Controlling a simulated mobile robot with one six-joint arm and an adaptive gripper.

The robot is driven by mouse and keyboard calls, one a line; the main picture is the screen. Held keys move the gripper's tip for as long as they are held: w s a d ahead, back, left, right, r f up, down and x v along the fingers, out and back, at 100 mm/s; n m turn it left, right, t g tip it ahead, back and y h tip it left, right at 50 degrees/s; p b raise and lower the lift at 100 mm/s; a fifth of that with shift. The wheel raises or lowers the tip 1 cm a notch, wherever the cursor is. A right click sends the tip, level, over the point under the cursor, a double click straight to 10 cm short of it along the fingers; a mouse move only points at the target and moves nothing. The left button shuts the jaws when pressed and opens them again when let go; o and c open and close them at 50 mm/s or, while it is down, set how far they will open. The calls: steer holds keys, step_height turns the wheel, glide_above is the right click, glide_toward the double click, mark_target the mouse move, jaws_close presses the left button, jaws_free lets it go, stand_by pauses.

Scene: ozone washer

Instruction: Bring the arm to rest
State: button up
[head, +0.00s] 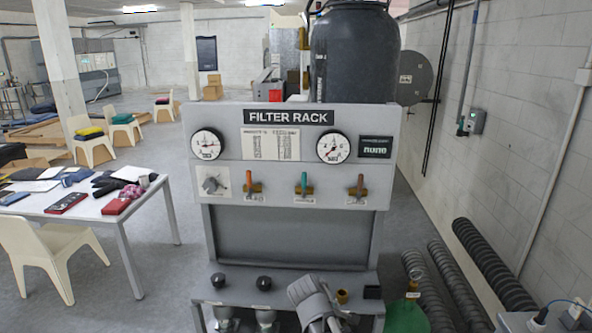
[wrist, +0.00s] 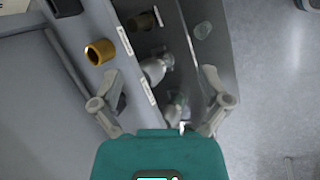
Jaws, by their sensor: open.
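My gripper (head: 318,306) is in front of the filter rack (head: 295,190), low and near its bottom shelf in the head view. In the wrist view my gripper (wrist: 161,100) has its two grey fingers spread wide apart. Nothing is between the fingertips; shelf fittings lie beyond them. The rack is a grey panel with two round gauges, a small dark display and three coloured valve levers. A brass fitting (wrist: 100,52) lies left of the gripper in the wrist view and also shows on the shelf in the head view (head: 342,296).
Two black knobs (head: 218,280) stand on the shelf. A white table (head: 88,206) with cloths and a cream chair (head: 50,250) stand left. Bare floor lies between table and rack.

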steer(key=s+d+f+m+g+y+b, duration=0.3)
steer(key=s+d+f+m, duration=0.3)
steer(key=m, duration=0.6)
steer(key=shift+d+f+g+y+b, duration=0.3)
steer(key=shift+d+f+y+b, duration=0.3)
steer(key=shift+f+y+b, duration=0.35)
steer(key=shift+s, duration=0.1)
